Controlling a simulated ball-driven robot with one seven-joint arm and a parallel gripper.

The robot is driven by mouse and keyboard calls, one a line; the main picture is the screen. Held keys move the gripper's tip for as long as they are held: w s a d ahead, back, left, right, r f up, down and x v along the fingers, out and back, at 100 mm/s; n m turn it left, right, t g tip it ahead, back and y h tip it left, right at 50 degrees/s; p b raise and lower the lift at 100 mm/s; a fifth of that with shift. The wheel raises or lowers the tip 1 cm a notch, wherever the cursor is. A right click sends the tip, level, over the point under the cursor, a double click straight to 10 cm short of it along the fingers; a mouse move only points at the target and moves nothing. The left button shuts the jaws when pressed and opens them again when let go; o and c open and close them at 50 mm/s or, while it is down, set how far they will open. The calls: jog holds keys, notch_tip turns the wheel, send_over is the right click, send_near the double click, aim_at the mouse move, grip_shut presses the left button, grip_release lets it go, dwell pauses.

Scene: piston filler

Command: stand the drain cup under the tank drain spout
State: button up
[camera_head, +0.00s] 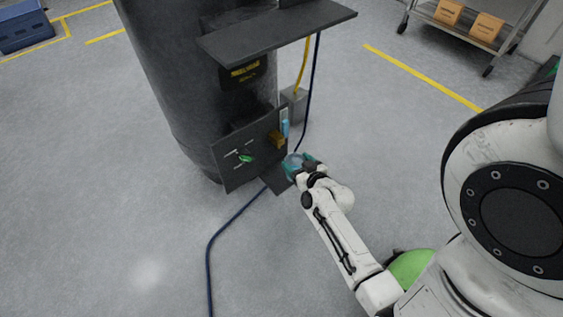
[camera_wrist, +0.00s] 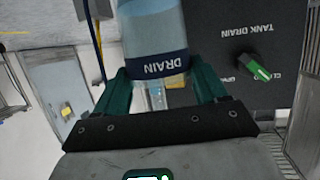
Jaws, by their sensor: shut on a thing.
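The drain cup (camera_wrist: 153,32) is pale blue and translucent with a dark band reading DRAIN, upside down in the wrist view. My gripper (camera_wrist: 157,76) is shut on it, with a green finger on either side. In the head view my gripper (camera_head: 302,167) holds the cup (camera_head: 292,162) just right of the dark panel's lower right corner, above a small dark plate (camera_head: 277,181). A brass-coloured fitting (camera_head: 277,140), perhaps the drain spout, is at the panel's right edge, above and left of the cup. I cannot tell whether the cup touches the plate.
The dark panel (camera_head: 240,172) carries a green knob (camera_wrist: 253,67) beside TANK DRAIN lettering. A blue hose (camera_head: 212,240) crosses the floor below. The floor to the left is clear.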

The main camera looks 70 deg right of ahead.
jog(key=w+d, duration=0.4)
jog(key=w, duration=0.3)
notch_tip(320, 180, down, 7)
jog(key=b, duration=0.5)
jog(key=shift+s+d, duration=0.1)
jog(key=shift+s, duration=0.05)
jog(key=shift+d+f, duration=0.1)
jog(key=shift+f, duration=0.1)
jog(key=o, duration=1.5)
